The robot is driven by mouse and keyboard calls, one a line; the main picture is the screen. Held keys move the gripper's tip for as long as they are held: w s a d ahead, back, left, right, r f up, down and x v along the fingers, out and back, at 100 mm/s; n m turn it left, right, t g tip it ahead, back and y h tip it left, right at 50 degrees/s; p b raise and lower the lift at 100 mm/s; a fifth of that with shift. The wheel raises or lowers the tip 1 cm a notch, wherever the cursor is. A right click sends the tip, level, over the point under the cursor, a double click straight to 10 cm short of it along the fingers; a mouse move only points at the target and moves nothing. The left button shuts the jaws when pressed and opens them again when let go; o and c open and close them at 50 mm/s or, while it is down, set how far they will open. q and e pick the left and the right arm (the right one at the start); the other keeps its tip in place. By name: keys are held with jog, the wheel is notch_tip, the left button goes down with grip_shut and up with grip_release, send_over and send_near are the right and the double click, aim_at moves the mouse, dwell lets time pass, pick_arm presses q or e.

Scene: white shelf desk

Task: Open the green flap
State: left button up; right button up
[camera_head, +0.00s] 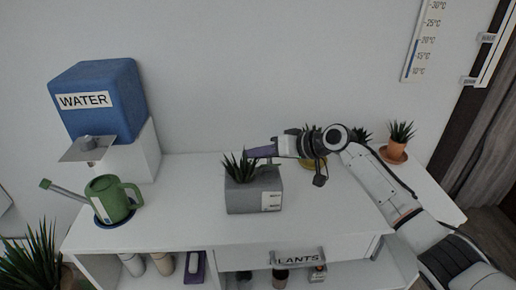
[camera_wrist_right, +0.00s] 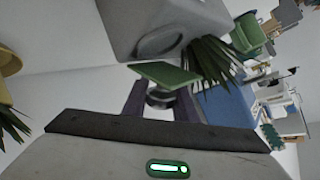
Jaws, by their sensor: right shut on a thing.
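The green flap (camera_wrist_right: 167,75) shows in the right wrist view as a flat green plate beside the grey planter box (camera_wrist_right: 160,25). My right gripper (camera_head: 258,152) reaches in from the right, behind the planter. In the wrist view my right gripper (camera_wrist_right: 160,103) has its fingers on both sides of a small dark round knob (camera_wrist_right: 160,98) at the flap, and is shut on it. My left gripper is out of view.
A green watering can (camera_head: 110,198) stands at the desk's left, by the blue water tank (camera_head: 105,95). A potted plant (camera_head: 397,140) stands at the right, and a yellow pot (camera_head: 314,162) is under my right arm. The desk between can and planter is clear.

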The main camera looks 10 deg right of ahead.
jog(key=shift+w+g, duration=0.15)
jog(key=shift+g, duration=0.15)
jog(key=shift+f, duration=0.1)
dwell(0.3)
jog(key=o, duration=1.1)
jog(key=v, duration=1)
jog(key=shift+d, duration=0.1)
